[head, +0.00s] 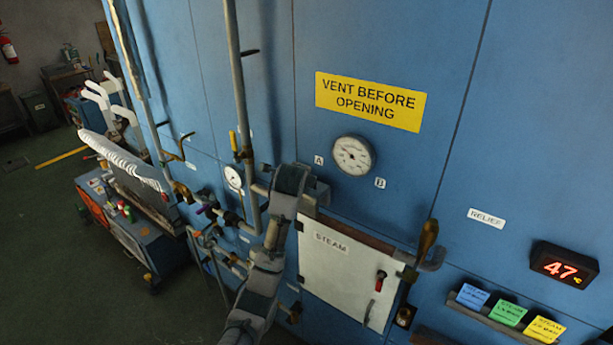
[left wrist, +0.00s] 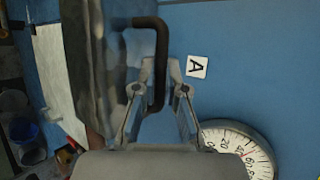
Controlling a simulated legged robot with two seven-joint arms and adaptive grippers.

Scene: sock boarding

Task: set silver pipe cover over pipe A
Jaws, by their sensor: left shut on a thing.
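My left gripper (left wrist: 158,78) is shut on a dark bent handle (left wrist: 153,24) in the left wrist view. Beside the handle is a shiny, curved silver piece (left wrist: 84,55), apparently the pipe cover. In the head view my left gripper (head: 281,187) is at the blue wall, left of the gauge; the cover cannot be clearly made out there. A grey vertical pipe (head: 238,80) runs down the wall just left of the gripper. The label A (left wrist: 197,67) is right of the gripper, also seen in the head view (head: 318,160). Which pipe it marks is unclear. My right gripper is not in view.
A round gauge (head: 353,155) sits right of label A, with label B (head: 380,183) beyond it. A white STEAM door (head: 345,270) is below. Smaller pipes and valves (head: 233,178) crowd the left. A tool cart (head: 140,235) stands on the floor at left.

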